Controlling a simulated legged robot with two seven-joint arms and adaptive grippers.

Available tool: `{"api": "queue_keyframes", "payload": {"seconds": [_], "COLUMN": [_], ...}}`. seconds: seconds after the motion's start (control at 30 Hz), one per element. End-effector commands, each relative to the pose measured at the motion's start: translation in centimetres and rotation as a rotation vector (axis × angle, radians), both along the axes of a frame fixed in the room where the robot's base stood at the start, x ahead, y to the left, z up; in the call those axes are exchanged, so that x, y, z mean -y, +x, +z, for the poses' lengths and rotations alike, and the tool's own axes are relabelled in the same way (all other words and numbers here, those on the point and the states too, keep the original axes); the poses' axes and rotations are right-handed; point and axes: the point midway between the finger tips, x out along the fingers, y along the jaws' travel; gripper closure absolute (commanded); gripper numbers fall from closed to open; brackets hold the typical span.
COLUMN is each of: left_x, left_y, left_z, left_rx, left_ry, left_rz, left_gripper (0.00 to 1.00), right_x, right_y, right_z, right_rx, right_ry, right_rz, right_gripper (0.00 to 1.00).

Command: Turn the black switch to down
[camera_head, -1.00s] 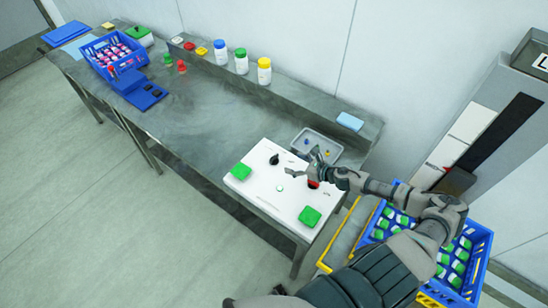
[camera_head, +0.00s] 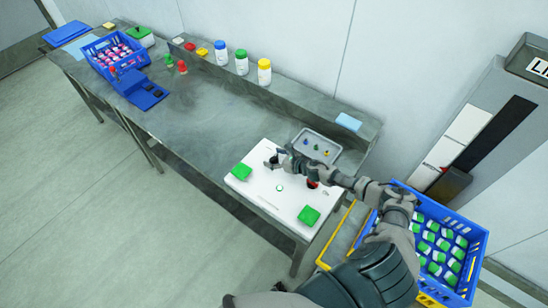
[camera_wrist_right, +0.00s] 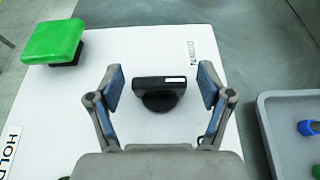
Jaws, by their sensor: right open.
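The black switch (camera_wrist_right: 159,94) is a rotary knob on a white panel (camera_wrist_right: 170,50). In the right wrist view its bar lies crosswise, with a white mark at its right end. My right gripper (camera_wrist_right: 158,85) is open, with one blue-padded finger on each side of the knob and a gap to each. In the head view my right gripper (camera_head: 273,160) is over the panel (camera_head: 262,200) at the knob and largely hides it. My left gripper is not in view.
Green square buttons (camera_head: 241,172) (camera_head: 309,216) sit on the panel. A grey tray (camera_head: 332,140) with small knobs lies beside it. A blue crate (camera_head: 477,250) of green-capped bottles stands at right.

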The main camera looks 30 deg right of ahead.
Motion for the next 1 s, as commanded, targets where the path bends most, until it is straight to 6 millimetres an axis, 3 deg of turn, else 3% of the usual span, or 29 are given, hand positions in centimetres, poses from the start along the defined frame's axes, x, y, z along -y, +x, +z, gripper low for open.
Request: {"api": "queue_keyframes", "payload": {"seconds": [0.07,0.2,0.3,1.0], "left_x": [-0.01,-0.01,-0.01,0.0], "left_y": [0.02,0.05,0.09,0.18], "left_z": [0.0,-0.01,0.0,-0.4], "left_rx": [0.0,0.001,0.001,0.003], "left_ry": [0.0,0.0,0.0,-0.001], "left_rz": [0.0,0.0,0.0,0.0], "left_gripper": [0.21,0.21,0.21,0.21], "right_x": [0.02,0.03,0.06,0.25], "right_y": [0.0,-0.01,-0.01,0.01], "right_z": [-0.01,0.01,0.0,-0.03], "right_rx": [0.0,0.0,0.0,0.001], "right_ry": [0.0,0.0,0.0,-0.002], "right_rz": [0.0,0.0,-0.001,0.018], "right_gripper": [0.26,0.61,0.82,0.82]}}
